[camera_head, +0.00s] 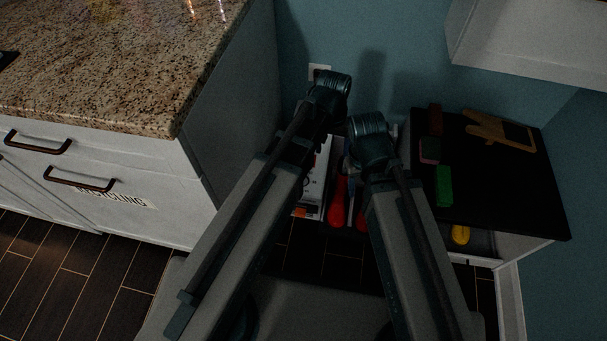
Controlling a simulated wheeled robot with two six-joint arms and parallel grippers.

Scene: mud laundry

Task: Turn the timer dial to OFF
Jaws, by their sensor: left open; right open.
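I cannot make out a timer dial or an OFF mark. A small white wall plate (318,71) is on the blue wall, partly behind the end of my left arm; I cannot tell whether it bears a dial. My two arms reach up through the middle of the view, the left one ending higher than the right. Their rounded dark joints show, but I see no gripper fingers on either arm. The area behind the arms is hidden.
A granite counter (110,55) over white drawers (120,165) stands left. A black-topped table (495,190) at right holds a green block (444,186) and a wooden piece (497,128). Red objects (337,203) stand between my arms. A white cabinet (530,45) hangs upper right.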

